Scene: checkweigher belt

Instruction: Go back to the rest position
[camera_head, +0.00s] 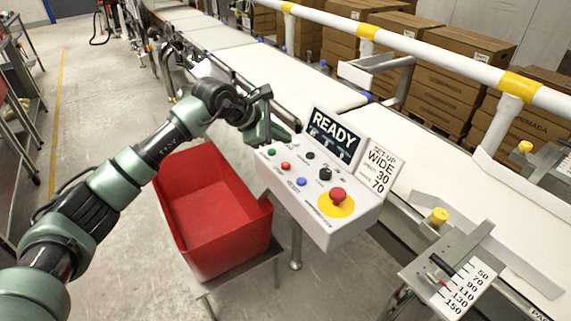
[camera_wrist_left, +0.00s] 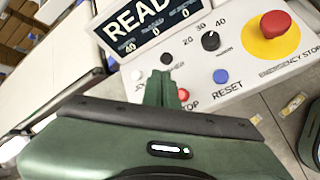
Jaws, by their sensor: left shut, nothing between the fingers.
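My left arm comes in from the left in the head view. Its green gripper (camera_head: 283,133) is shut and empty, at the left end of the control box (camera_head: 328,222), close to the green button (camera_head: 272,151). The left wrist view shows the closed fingers (camera_wrist_left: 167,88) in front of the panel, hiding part of its button row. I cannot tell whether the fingertips touch the panel. The display (camera_head: 333,133) reads READY. My right gripper is in neither view.
The panel carries a red emergency stop (camera_head: 338,195), a blue button (camera_head: 302,182) and black knobs. A white conveyor belt (camera_head: 310,92) runs behind, with a guard rail (camera_head: 440,62). Floor at left is open.

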